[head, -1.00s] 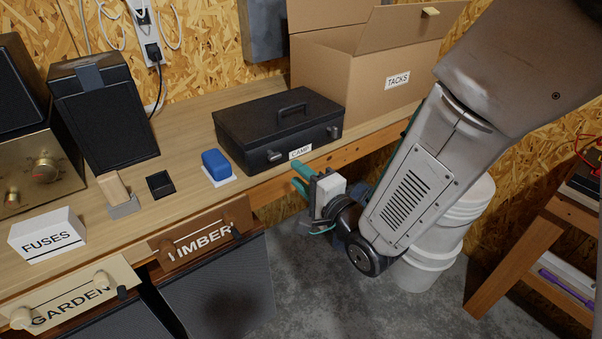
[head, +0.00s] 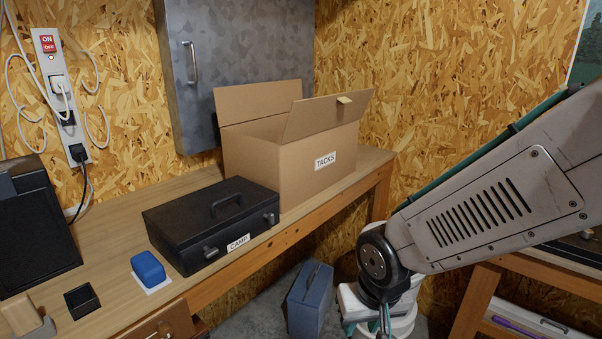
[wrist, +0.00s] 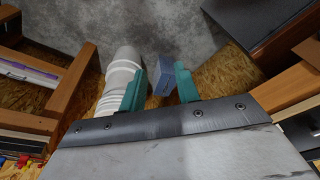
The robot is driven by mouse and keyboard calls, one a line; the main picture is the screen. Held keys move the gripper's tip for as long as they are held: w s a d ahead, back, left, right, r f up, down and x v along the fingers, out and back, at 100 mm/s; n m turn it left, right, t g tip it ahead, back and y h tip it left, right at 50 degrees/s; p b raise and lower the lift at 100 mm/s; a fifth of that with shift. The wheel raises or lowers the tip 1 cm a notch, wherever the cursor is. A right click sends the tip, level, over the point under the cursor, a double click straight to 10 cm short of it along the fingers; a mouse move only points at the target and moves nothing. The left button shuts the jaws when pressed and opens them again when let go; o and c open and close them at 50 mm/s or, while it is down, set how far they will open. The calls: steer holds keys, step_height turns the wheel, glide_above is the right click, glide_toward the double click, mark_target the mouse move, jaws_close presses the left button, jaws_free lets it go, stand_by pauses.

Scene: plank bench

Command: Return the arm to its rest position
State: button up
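My arm reaches in from the right in the head view, with its wrist bent downward in front of the white buckets. My gripper (wrist: 161,84) shows in the wrist view with its two teal fingers apart and nothing held between them. The blue case on the floor (wrist: 162,87) appears behind the gap, well beyond the fingertips. In the head view the fingers are mostly cut off by the bottom edge.
The workbench (head: 110,240) carries a black CAMP case (head: 195,225), an open TACKS carton (head: 290,160), a blue block (head: 148,268) and a small black tray (head: 82,301). The blue case (head: 311,298) and white buckets (head: 403,318) stand on the floor. A wooden shelf (head: 474,302) is at right.

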steer(key=s+d+r+m, duration=0.1)
steer(key=s+d+r, duration=1.2)
steer(key=d+r, duration=0.2)
steer(key=shift+s+d+m+g+h, duration=0.25)
steer(key=shift+m+g+h, duration=0.15)
steer(key=shift+r, duration=0.1)
stand_by(0.8)
